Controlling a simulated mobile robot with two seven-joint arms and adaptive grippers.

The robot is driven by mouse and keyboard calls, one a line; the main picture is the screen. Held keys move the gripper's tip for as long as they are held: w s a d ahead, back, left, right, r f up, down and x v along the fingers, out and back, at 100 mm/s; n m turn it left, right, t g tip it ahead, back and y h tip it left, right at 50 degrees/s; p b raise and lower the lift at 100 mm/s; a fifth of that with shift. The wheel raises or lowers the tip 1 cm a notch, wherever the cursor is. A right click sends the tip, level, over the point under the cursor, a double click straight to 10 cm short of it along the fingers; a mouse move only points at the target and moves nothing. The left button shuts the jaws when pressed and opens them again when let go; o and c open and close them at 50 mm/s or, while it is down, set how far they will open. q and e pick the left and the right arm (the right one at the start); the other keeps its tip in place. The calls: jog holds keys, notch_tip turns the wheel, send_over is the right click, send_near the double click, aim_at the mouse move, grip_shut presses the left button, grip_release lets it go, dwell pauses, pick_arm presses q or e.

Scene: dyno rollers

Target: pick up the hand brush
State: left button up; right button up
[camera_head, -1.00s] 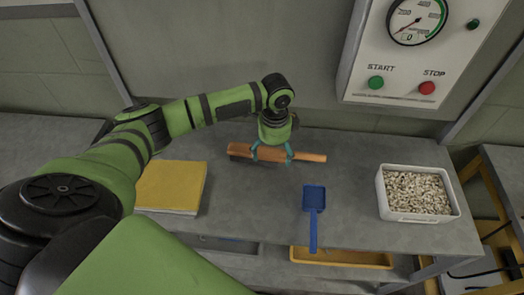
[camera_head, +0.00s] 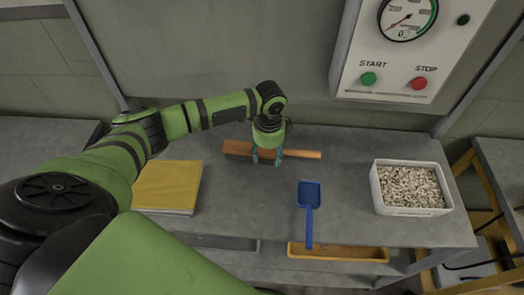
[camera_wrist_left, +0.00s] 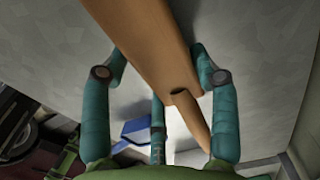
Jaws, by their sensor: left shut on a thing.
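The hand brush (camera_head: 304,154), a long brown wooden piece with an orange-brown handle pointing right, is at the back of the grey bench. My left gripper (camera_head: 267,162) comes down on it from above, its teal fingers shut around the middle. In the left wrist view the brush (camera_wrist_left: 145,45) runs between the fingers, its handle pointing toward the bottom. Its bristles are not visible. I cannot tell whether it is clear of the bench top. My right gripper is not in view.
A blue dustpan (camera_head: 309,196) lies in front of the brush. A white tub of pale pieces (camera_head: 377,192) stands at right, a yellow book-like block (camera_head: 166,188) at left. Behind is a wall panel (camera_head: 395,69) with gauge and buttons. The bench between (camera_head: 345,185) is clear.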

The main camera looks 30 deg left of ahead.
aim_at(271, 154)
pick_arm(q)
jog(key=shift+r, duration=0.1)
jog(key=shift+r, duration=0.25)
jog(key=r+b, duration=0.1)
jog(key=r, duration=0.1)
jog(key=d+r, duration=0.1)
jog(key=shift+r+b, duration=0.35)
jog(key=s+d+r+b, duration=0.1)
jog(key=d+r+b, duration=0.1)
jog(key=d+r, duration=0.4)
jog(key=shift+s+d+r, duration=0.15)
jog(key=shift+d+r, duration=0.15)
jog(key=shift+d, duration=2)
jog(key=o, duration=0.5)
jog(key=shift+c, duration=1.1)
jog(key=shift+s+f, duration=0.1)
